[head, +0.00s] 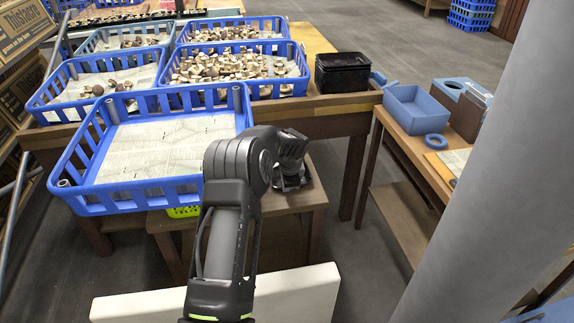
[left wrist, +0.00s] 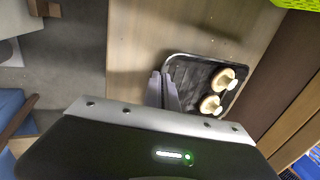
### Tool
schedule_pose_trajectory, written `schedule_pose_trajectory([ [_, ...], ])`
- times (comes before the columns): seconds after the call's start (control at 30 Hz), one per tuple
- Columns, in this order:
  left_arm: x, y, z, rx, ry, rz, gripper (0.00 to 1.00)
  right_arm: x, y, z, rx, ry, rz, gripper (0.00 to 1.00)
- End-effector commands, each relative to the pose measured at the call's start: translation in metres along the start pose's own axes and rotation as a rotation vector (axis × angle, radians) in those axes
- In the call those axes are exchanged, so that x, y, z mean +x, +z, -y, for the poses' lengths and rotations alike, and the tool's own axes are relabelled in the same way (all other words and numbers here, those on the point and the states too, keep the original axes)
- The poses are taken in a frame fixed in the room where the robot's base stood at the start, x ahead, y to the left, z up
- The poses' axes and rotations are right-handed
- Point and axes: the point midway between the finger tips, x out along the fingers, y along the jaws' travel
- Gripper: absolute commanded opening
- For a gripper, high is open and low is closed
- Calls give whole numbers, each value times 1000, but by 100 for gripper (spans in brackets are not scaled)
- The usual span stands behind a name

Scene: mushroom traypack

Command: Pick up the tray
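A small black tray (left wrist: 190,72) lies on the wooden stand in the left wrist view, with two pale mushrooms (left wrist: 224,78) in it. In the head view only part of this tray (head: 306,182) shows, below my left gripper (head: 290,172). In the left wrist view the two grey fingers of my left gripper (left wrist: 162,84) are close together at the tray's left edge. Whether they grip the rim or only stand beside it I cannot tell. My arm hides part of the tray in the head view. My right gripper is not in view.
A large blue crate (head: 72,193) lined with paper stands left of my arm. Behind it are blue crates holding mushrooms (head: 225,65) and a stack of black trays (head: 342,72). A side table at right holds a blue bin (head: 412,108) and a blue ring (head: 436,141).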

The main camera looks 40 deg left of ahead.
Motion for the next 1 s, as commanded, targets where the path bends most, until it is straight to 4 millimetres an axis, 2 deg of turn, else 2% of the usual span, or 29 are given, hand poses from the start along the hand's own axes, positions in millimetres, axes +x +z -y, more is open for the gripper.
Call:
schedule_pose_trajectory([
  [0.37, 1, 0, -2, 1, 4, 2, 0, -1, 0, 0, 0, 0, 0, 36],
  [0.57, -12, 0, 4, 0, 1, 0, 0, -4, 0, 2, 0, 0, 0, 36],
  [0.77, -49, 0, 20, -1, -2, -1, 0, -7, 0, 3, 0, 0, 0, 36],
  [1.0, -110, 0, 45, -1, -3, -2, 0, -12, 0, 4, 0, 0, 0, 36],
])
